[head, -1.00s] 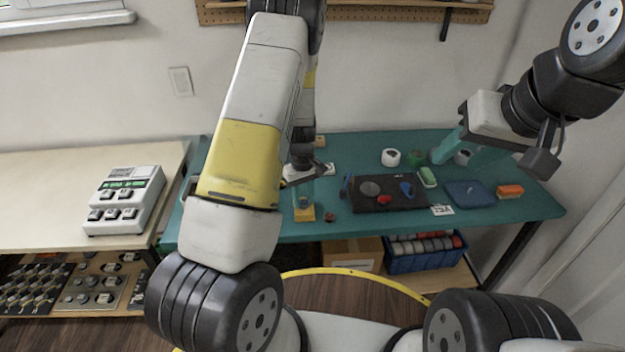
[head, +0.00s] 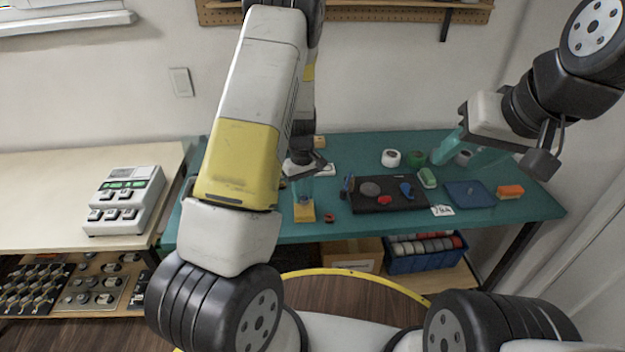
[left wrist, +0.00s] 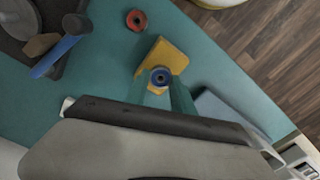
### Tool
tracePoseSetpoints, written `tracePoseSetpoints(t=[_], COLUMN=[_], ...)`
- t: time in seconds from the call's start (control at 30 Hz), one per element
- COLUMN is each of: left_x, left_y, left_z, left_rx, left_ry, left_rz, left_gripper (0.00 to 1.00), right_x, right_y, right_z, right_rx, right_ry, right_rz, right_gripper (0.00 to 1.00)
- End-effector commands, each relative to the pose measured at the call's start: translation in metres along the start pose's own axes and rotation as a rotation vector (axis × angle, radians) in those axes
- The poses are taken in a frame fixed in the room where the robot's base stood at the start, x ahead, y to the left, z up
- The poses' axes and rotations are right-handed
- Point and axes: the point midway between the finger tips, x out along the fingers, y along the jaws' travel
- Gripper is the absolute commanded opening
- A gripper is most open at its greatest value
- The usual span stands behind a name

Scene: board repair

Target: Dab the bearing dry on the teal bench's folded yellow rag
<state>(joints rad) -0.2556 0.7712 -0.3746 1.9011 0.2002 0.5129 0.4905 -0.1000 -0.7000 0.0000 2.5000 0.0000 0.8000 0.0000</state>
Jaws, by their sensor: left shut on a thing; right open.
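The folded yellow rag (head: 304,214) lies near the front edge of the teal bench (head: 350,231), left of centre. It also shows in the left wrist view (left wrist: 172,58). My left gripper (head: 303,197) points down over the rag. In the left wrist view its teal fingers are shut on the bearing (left wrist: 160,77), a small ring with a blue face and dark centre. The bearing overlaps the rag; I cannot tell whether it touches the cloth or hangs just above. My right gripper (head: 467,154) is open over the right back of the bench.
A red ring (head: 329,218) lies just right of the rag. Further right are a dark mat (head: 365,207) with several small items, a blue pad (head: 470,195) and an orange block (head: 510,191). A white roll (head: 391,158) stands at the back.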

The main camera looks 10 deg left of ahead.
Motion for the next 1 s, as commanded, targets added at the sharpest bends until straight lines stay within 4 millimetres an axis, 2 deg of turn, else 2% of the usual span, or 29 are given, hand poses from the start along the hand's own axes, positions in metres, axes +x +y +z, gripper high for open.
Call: tracePoseSetpoints(t=[0.43,1.0], left_x=[-0.035,-0.038], left_y=[0.001,0.0], left_z=[-0.001,-0.001], left_rx=[-0.001,-0.001], left_ry=[0.002,0.002], left_rz=[0.002,0.001], left_gripper=[0.0,0.0], right_x=[0.0,0.0], right_y=[0.0,0.0], right_z=[0.0,0.0], right_rx=[0.0,0.0], right_ry=[0.0,0.0], right_rz=[0.0,0.0], right_gripper=[0.45,0.45])
